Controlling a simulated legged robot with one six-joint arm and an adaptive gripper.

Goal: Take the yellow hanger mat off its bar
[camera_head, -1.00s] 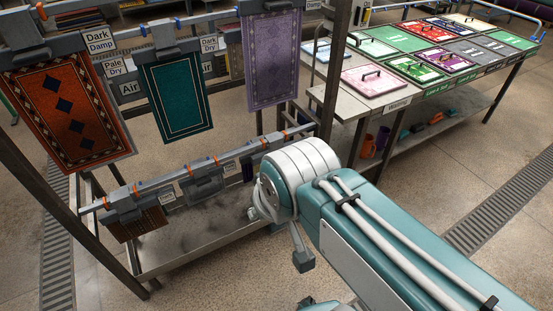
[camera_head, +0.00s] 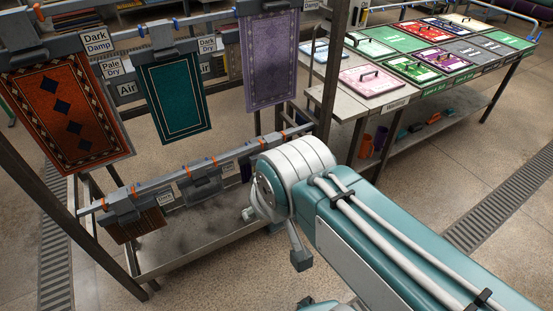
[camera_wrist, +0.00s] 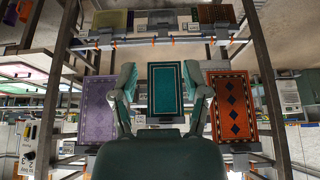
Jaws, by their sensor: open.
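My gripper (camera_wrist: 162,72) is open in the wrist view, its two fingers spread left and right with nothing held. The wrist picture is upside down. The teal mat (camera_wrist: 164,90) shows between the fingers, hanging beyond them; I cannot tell how far away. An olive-yellow mat (camera_wrist: 110,19) hangs at the upper left, on the lower bar (camera_wrist: 160,39); it is the nearest match to a yellow mat. In the head view that bar (camera_head: 200,170) is partly behind my arm, and I cannot make out a yellow mat on it. My gripper is hidden there.
An orange patterned mat (camera_head: 62,112) and a purple mat (camera_head: 270,60) flank the teal mat on the upper bar. Dark rack posts (camera_head: 335,75) stand at the sides. A table of coloured panels (camera_head: 400,44) is at the right. Open floor (camera_head: 420,190) lies between rack and drain.

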